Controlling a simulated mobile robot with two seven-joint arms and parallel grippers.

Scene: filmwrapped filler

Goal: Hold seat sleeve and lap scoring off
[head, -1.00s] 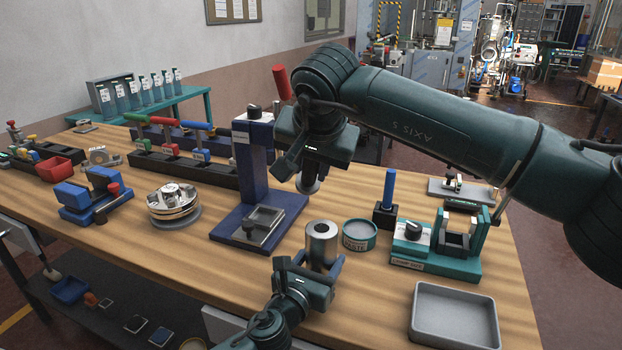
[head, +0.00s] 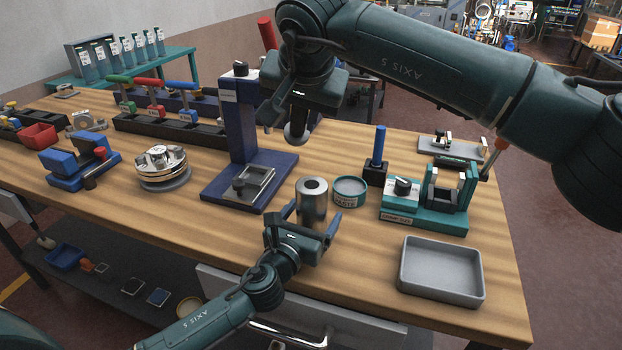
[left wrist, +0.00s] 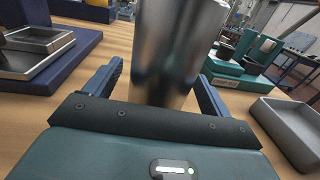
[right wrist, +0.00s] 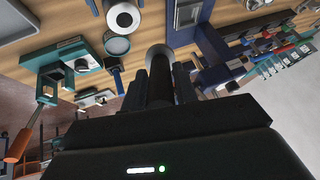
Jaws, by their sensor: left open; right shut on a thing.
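The seat sleeve, a steel cylinder with a bored top (head: 312,203), stands upright on the wooden bench. My left gripper (head: 309,219) is open at its near side, with a finger to either side; the sleeve also shows between the fingers in the left wrist view (left wrist: 168,50). Whether a finger touches it I cannot tell. My right gripper (head: 296,108) is shut on the lap, a dark round tool with a grey end (head: 296,132), also in the right wrist view (right wrist: 157,58). The lap hangs above the bench, apart from the sleeve. The sleeve's bore surface is hidden.
A teal paste tin (head: 349,191) stands right of the sleeve. A blue press-like stand (head: 240,130) is behind left, a teal gauge fixture (head: 425,215) to the right. A grey tray (head: 441,290) lies front right. Bare bench lies front left.

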